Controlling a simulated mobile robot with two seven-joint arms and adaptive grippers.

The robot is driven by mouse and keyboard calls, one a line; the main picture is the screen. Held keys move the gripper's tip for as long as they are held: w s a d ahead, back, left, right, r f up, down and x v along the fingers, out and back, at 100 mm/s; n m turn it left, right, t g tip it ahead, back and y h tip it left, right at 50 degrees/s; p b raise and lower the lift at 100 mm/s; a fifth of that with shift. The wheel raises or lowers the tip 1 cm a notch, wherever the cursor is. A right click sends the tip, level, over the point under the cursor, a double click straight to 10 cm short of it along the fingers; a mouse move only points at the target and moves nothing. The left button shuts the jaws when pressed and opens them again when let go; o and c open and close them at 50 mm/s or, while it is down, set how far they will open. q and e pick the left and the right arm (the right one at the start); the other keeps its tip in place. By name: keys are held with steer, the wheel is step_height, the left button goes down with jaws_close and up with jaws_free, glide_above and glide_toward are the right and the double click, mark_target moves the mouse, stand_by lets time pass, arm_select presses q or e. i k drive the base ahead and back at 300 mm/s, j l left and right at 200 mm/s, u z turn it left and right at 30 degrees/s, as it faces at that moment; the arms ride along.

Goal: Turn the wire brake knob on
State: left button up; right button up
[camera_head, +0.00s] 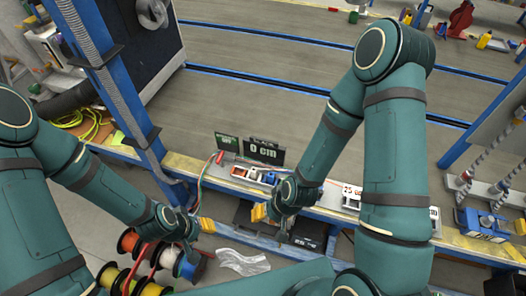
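I cannot make out which part is the wire brake knob. My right gripper (258,212), with yellow fingertips, is just below the device, apart from the red part. My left gripper (206,226) is lower left, above the floor near the wire spools. The finger gaps are too small to read on both.
Several coloured wire spools (130,241) stand at the lower left. A blue post (115,85) rises left of the device. A clear plastic bag (243,262) lies on the floor. White boxes (352,196) sit right of my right gripper. The grey bench top (270,85) behind is mostly clear.

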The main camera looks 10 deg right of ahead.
mark_target(219, 160)
steer(key=i+z, duration=0.1)
steer(key=z, duration=0.3)
steer(key=i+z, duration=0.15)
steer(key=z, duration=0.3)
steer(key=i+j+z, duration=0.1)
steer(key=z, duration=0.3)
